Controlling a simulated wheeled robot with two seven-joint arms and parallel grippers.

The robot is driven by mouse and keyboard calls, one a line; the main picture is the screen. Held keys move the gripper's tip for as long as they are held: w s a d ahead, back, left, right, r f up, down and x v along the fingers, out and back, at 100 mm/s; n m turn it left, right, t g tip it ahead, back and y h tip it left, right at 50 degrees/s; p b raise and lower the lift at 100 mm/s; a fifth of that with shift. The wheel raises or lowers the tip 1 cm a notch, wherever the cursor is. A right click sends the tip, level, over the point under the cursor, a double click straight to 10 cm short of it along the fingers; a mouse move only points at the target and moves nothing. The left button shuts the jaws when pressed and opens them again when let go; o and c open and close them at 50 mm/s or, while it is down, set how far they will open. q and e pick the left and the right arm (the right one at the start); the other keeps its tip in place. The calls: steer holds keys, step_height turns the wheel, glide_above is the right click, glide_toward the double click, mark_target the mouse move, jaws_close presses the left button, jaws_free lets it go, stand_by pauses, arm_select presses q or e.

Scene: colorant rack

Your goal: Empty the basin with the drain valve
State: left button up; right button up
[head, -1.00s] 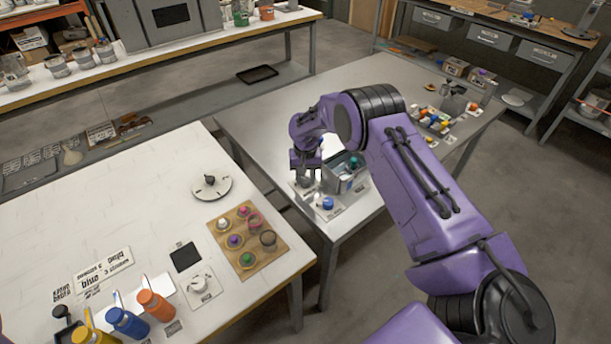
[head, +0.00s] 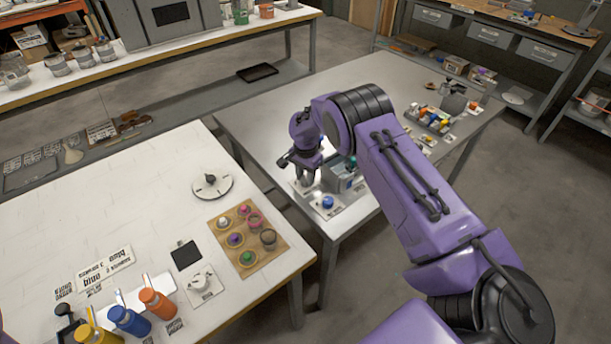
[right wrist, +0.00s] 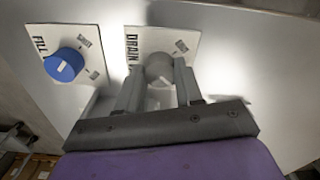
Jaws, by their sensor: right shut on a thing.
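The drain knob (right wrist: 159,68) is grey and round, on a white plate marked DRAIN (right wrist: 133,45) in the right wrist view. My right gripper (right wrist: 160,78) is shut on this knob, one finger on each side. In the head view my right gripper (head: 305,177) points down over the drain plate (head: 300,189), hiding the knob. The basin (head: 337,179) is a grey box just right of the gripper, partly hidden by my right arm. Its contents do not show clearly. My left gripper is not in view.
A blue fill knob (head: 328,202) on its own plate stands close to the gripper; it also shows in the right wrist view (right wrist: 64,65). The grey table (head: 240,125) is clear to the left.

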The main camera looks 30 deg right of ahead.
mark_target(305, 178)
stand_by(0.5)
steer(key=o, duration=1)
steer(key=shift+a, duration=0.1)
steer(key=shift+o, duration=0.2)
step_height(305, 178, up, 10)
steer(key=b, duration=0.2)
steer(key=shift+r, duration=0.25)
